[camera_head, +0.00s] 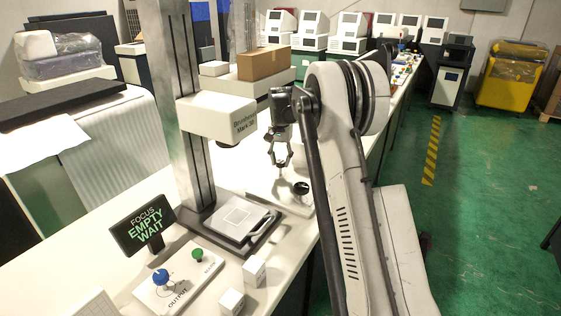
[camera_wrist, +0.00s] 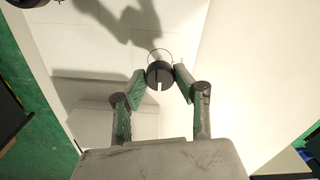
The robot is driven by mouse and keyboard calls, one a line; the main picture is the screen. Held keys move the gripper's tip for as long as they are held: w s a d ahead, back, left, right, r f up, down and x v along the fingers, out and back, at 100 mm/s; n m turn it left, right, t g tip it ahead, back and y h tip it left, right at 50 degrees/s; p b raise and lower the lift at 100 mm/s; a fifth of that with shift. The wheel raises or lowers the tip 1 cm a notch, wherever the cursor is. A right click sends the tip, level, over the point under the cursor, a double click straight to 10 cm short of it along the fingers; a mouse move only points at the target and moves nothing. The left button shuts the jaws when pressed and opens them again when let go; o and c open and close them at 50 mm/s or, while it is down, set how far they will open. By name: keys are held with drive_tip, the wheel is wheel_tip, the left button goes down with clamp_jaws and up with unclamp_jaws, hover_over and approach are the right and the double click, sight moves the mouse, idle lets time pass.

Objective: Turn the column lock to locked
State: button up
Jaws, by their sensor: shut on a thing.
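The column lock appears to be the small dark round knob (camera_wrist: 160,75) with a pale slot or mark, in the wrist view. A thin grey arc lies on the pale surface just beyond it. My gripper (camera_wrist: 160,80) has its two green-padded fingers against the knob's left and right sides, shut on it. The pale slot points toward the bottom of the wrist picture. In the head view my gripper (camera_head: 281,162) points down over the white bench beside the column machine (camera_head: 217,118). The knob between the fingertips is too small to read there.
A black round part (camera_head: 301,188) sits close to the gripper, on the bench. The machine's plate (camera_head: 238,219) lies to the left. A display (camera_head: 145,228) reads "FOCUS EMPTY WAIT". A box with blue and green knobs (camera_head: 181,280) and white cubes (camera_head: 254,271) stand nearer.

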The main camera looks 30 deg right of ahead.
sight(281, 161)
drive_tip(key=shift+m, duration=0.3)
drive_tip(key=o, duration=1.1)
drive_tip(key=shift+r, duration=0.1)
wheel_tip(281, 161, up, 12)
drive_tip(key=shift+f, duration=0.1)
idle(0.4)
